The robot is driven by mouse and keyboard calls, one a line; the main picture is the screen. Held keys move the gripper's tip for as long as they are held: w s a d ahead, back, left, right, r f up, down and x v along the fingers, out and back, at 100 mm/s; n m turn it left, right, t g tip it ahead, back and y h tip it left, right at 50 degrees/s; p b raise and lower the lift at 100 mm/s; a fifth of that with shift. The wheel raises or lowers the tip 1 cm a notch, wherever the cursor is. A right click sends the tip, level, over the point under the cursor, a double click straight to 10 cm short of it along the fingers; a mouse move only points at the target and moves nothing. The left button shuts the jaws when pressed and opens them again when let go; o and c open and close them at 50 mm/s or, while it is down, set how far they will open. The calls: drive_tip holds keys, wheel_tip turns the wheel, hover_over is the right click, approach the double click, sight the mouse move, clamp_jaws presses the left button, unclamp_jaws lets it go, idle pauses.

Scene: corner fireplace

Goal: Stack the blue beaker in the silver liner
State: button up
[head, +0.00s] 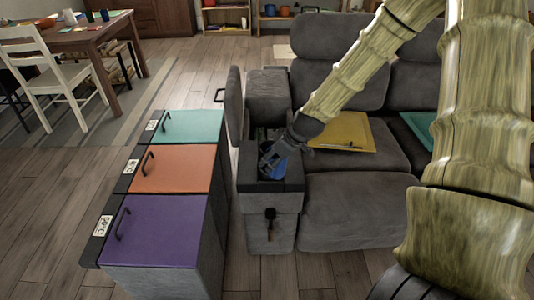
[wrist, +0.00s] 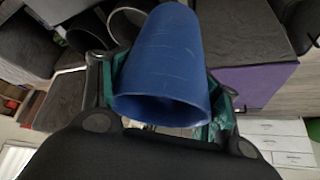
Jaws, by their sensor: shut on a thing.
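I cannot make out the liner in the head view, where my gripper and arm cover part of the console.
The console (head: 270,201) stands beside the grey sofa seat (head: 350,205). Its raised lid (head: 234,108) stands at the left. A cabinet with teal, orange and purple lids (head: 155,228) is left of it.

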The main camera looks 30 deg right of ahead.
drive_tip(key=w, duration=0.2)
drive_tip(key=w+d, duration=0.1)
drive_tip(key=w, duration=0.2)
drive_tip(key=w+d, duration=0.1)
drive_tip(key=w, duration=0.1)
drive_tip(key=shift+w+d+f, duration=0.15)
drive_tip(key=shift+w+f, duration=0.15)
drive_tip(key=shift+f, duration=0.1)
drive_tip(key=shift+f+p, duration=0.35)
drive_tip(key=shift+f, duration=1.35)
drive_tip(key=shift+f+b, duration=0.4)
drive_tip(key=shift+f, duration=0.25)
drive_tip(key=o, duration=1)
drive_tip(key=shift+o, duration=0.2)
drive_tip(key=shift+r, duration=0.1)
